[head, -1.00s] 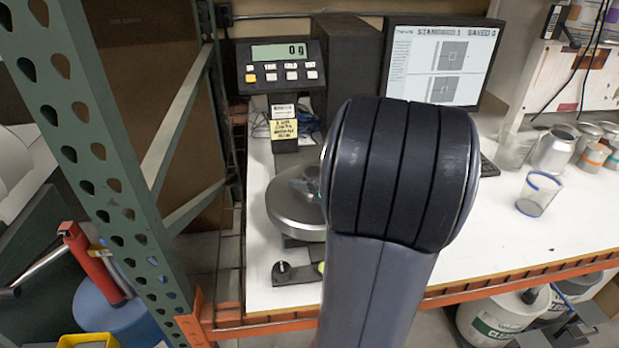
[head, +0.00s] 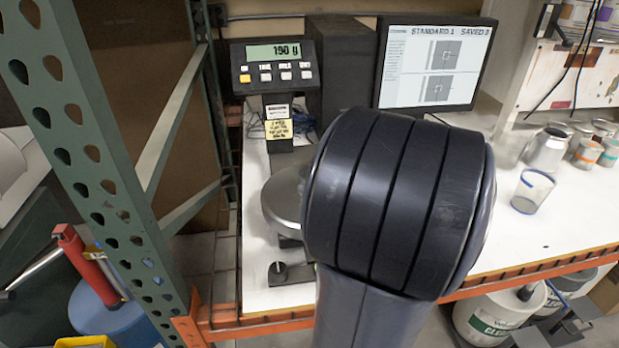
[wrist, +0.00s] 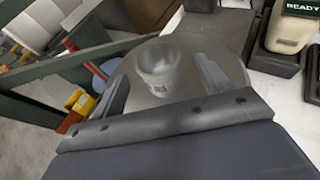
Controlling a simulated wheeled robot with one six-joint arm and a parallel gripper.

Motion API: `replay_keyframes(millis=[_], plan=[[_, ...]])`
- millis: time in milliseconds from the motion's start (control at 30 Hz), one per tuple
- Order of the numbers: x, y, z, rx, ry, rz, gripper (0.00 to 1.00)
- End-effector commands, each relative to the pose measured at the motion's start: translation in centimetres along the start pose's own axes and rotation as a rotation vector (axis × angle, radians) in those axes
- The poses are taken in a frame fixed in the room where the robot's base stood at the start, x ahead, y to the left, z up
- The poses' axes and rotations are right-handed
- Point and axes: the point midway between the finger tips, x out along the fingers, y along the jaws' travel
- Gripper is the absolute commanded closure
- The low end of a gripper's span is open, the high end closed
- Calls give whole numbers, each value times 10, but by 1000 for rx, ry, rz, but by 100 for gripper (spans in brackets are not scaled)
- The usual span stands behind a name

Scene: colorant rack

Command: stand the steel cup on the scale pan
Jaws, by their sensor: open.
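The steel cup (wrist: 158,62) stands upright on the round scale pan (wrist: 228,58) in the wrist view, with a dark-printed label on its side. My gripper (wrist: 162,72) is open, with one finger on each side of the cup and visible gaps between. In the head view the left part of the pan (head: 283,192) shows, and my arm hides the cup and gripper. The scale display (head: 274,52) reads about 190 g.
A clear blue-rimmed beaker (head: 532,191), a grey metal can (head: 547,150) and several small cans stand on the bench at right. A monitor (head: 437,63) stands behind. A green rack post (head: 95,150) rises at left.

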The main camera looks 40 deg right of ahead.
Motion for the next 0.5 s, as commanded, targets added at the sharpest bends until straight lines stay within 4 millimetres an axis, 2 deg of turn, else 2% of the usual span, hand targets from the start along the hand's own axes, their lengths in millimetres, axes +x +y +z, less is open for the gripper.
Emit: replay_keyframes(millis=[33, 200, 500], plan=[[-11, -1, 0, 0, 0, -6, 26], [-38, -1, 0, 0, 0, -6, 26], [-60, 0, 0, 0, 1, 0, 26]])
